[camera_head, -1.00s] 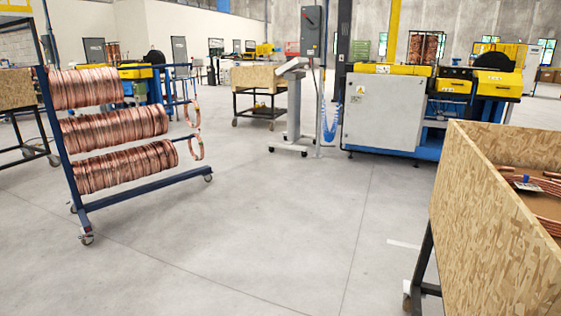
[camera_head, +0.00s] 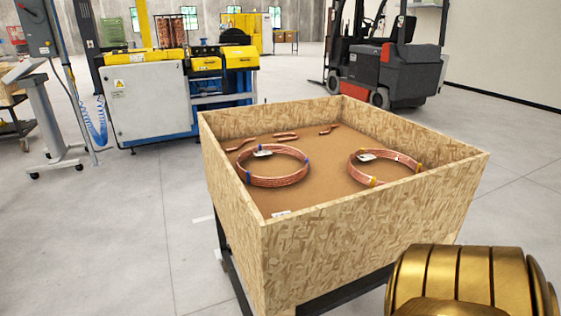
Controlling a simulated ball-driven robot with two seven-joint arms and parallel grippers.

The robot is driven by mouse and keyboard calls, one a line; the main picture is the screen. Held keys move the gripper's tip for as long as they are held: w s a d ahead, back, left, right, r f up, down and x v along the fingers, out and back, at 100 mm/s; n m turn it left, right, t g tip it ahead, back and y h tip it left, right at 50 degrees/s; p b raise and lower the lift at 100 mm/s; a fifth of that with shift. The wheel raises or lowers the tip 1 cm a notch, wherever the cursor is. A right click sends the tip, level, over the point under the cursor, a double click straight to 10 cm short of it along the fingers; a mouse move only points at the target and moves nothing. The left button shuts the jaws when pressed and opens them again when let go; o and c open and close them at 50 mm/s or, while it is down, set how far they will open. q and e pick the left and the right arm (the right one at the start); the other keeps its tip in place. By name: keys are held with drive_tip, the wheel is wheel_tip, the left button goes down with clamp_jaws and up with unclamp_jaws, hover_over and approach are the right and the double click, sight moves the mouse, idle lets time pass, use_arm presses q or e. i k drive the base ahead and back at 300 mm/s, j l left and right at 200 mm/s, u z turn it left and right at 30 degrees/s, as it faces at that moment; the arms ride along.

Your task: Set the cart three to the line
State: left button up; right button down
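A cart (camera_head: 340,238) with a square chipboard box on a dark metal frame stands in front of me, right of the middle. Two copper tube coils lie flat inside it: one with blue ties (camera_head: 273,180) on the left and one with yellow ties (camera_head: 370,181) on the right. Several short copper pieces (camera_head: 285,136) lie by its far wall. Whether this is cart three cannot be told. Neither gripper shows.
A yellow, blue and grey machine (camera_head: 160,100) stands behind to the left, with a grey control stand (camera_head: 45,120) beside it. A red and black forklift (camera_head: 390,65) is parked behind the cart. Open floor lies left and right of the cart. A ribbed brass-coloured part fills the lower right corner.

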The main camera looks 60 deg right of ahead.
sight(338, 230)
drive_tip(key=j+z, duration=0.2)
drive_tip(key=z, duration=2.35)
drive_tip(key=l, duration=0.1)
